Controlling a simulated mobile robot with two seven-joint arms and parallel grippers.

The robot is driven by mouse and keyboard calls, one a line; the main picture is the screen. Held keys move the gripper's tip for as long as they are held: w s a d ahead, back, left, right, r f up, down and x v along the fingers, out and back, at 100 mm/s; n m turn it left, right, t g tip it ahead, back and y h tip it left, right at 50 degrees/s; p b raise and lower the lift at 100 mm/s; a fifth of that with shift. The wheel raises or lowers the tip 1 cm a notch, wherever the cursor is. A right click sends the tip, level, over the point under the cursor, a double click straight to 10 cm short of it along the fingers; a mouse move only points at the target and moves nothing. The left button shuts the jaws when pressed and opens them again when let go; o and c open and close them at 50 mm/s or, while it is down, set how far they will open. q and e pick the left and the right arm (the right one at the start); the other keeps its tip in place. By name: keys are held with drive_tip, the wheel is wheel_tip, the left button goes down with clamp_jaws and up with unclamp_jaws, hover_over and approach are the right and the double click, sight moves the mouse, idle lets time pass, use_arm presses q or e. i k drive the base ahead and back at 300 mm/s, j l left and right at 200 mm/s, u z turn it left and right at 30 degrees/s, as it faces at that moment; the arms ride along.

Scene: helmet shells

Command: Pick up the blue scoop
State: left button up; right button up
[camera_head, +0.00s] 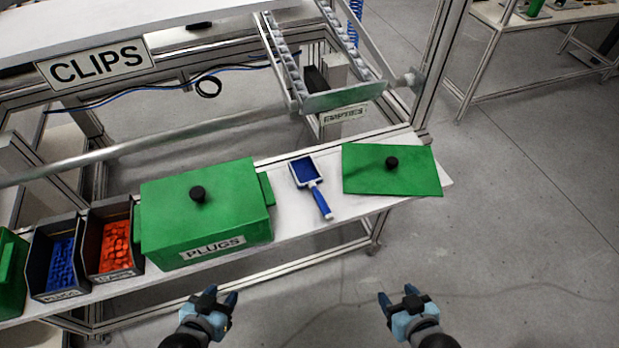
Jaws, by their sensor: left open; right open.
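The blue scoop (316,192) lies on the white shelf (300,222), between the green PLUGS box and a flat green lid. Its square pan (305,170) points to the back and its blue and white handle points to the front edge. My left gripper (222,296) is open and empty, in front of the shelf, below and left of the scoop in the picture. My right gripper (395,296) is open and empty, in front of the shelf, below and right of the scoop. Neither gripper touches anything.
The green PLUGS box (205,225) with a black knob stands left of the scoop. The green lid (380,180) with a black knob lies to its right. Dark bins of red parts (115,250) and blue parts (60,270) stand further left. A roller chute (340,97) is behind.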

sight(304, 170)
drive_tip(key=k+j+u, duration=0.25)
drive_tip(key=u, duration=0.15)
drive_tip(key=k+j+u, duration=0.15)
drive_tip(key=j+u, duration=0.2)
drive_tip(key=k+j+u, duration=0.15)
drive_tip(key=j+u, duration=0.25)
